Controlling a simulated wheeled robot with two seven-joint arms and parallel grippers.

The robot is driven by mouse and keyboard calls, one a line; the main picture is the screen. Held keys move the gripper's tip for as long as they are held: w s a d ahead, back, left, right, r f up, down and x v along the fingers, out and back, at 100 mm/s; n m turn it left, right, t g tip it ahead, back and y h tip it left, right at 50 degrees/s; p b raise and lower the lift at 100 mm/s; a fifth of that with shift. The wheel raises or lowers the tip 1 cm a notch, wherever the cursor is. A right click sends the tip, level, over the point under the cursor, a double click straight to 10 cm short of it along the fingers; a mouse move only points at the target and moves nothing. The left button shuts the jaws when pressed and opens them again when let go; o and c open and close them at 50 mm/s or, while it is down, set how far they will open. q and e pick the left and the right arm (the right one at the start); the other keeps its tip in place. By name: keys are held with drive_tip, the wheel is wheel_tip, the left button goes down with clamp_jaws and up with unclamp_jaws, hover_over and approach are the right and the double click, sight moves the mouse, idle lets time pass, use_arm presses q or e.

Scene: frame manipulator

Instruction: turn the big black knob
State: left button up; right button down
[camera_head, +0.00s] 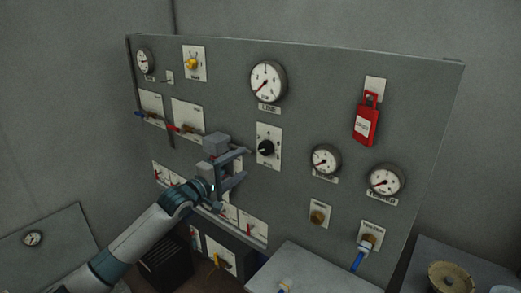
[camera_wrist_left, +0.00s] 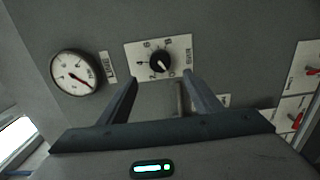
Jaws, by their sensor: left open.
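The big black knob (camera_head: 266,148) sits on a white plate in the middle of the grey panel (camera_head: 225,85). It also shows in the left wrist view (camera_wrist_left: 161,62), above the gap between the fingers, on its numbered white plate. My left gripper (camera_head: 245,167) is open and empty, just left of and below the knob in the head view. In the left wrist view its two fingers (camera_wrist_left: 160,85) are spread apart with the knob beyond their tips. The fingers appear apart from the knob. My right gripper is not in view.
A large gauge (camera_head: 267,82) is above the knob, and two smaller gauges (camera_head: 325,160) (camera_head: 385,180) are to its right. A red padlock-like tag (camera_head: 367,120) hangs at the upper right. Red-handled switches (camera_head: 187,128) are left of the gripper. A grey surface (camera_head: 310,272) is below.

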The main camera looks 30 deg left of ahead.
sight(264, 150)
use_arm(q)
drive_tip(key=w+p, duration=0.1)
drive_tip(key=w, duration=0.2)
drive_tip(key=w+p, duration=0.1)
drive_tip(key=w, duration=0.2)
drive_tip(key=w+p, duration=0.1)
drive_tip(key=w, duration=0.3)
drive_tip(key=shift+w+d+r, duration=0.1)
drive_tip(key=shift+d, duration=0.3)
drive_tip(key=shift+w+p, duration=0.3)
drive_tip(key=shift+w, duration=0.2)
drive_tip(key=c, duration=1.1)
